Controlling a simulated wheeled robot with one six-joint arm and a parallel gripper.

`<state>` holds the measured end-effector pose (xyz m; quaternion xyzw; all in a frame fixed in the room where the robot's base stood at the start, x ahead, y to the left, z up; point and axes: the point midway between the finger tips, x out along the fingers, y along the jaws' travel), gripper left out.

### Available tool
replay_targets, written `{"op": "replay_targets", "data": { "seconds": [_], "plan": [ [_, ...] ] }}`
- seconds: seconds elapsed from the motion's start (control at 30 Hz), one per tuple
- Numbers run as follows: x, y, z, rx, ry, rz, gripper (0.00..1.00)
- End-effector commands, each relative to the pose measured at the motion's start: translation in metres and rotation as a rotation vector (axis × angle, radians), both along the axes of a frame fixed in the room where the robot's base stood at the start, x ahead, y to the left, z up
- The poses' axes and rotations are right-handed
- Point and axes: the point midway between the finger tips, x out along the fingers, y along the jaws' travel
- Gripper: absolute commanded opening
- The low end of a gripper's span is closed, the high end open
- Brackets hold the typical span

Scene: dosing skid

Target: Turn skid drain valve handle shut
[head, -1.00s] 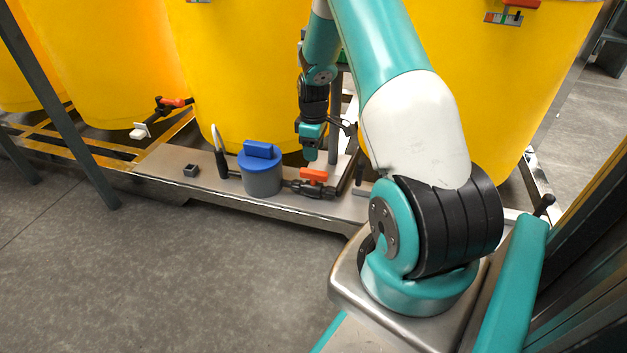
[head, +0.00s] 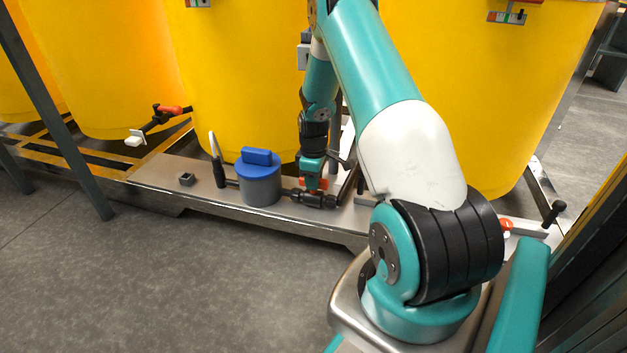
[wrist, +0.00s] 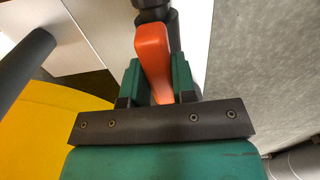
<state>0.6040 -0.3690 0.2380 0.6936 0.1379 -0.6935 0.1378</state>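The orange drain valve handle (head: 321,184) sits on a dark pipe fitting (head: 316,201) low on the skid, right of a grey pot with a blue lid. My gripper (head: 313,188) points down onto the handle and hides part of it. In the wrist view the orange handle (wrist: 154,58) stands between the two green fingers of my gripper (wrist: 157,84). A narrow gap shows at the handle's lower left side; the right finger is very close to it, and contact is not clear. The gripper looks open around the handle.
The grey pot with a blue lid (head: 260,184) and a dark upright probe (head: 218,170) stand left of the valve on the steel skid deck (head: 150,180). Large yellow tanks (head: 240,80) rise behind. Another orange-handled valve (head: 170,110) is at far left. Open floor lies in front.

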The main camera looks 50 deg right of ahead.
Motion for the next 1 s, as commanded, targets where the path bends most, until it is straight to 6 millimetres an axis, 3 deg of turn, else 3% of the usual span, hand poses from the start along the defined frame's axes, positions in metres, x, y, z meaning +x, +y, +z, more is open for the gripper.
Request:
{"op": "replay_targets", "data": {
  "seconds": [0.07, 0.47, 1.0],
  "plan": [
    [0.0, 0.0, 0.0001, 0.0, 0.0, 0.0, 0.02],
    [-0.0004, 0.0003, 0.0036, 0.001, 0.001, -0.063, 0.02],
    [-0.0006, 0.0004, 0.006, 0.001, 0.003, -0.508, 0.02]
  ]
}}
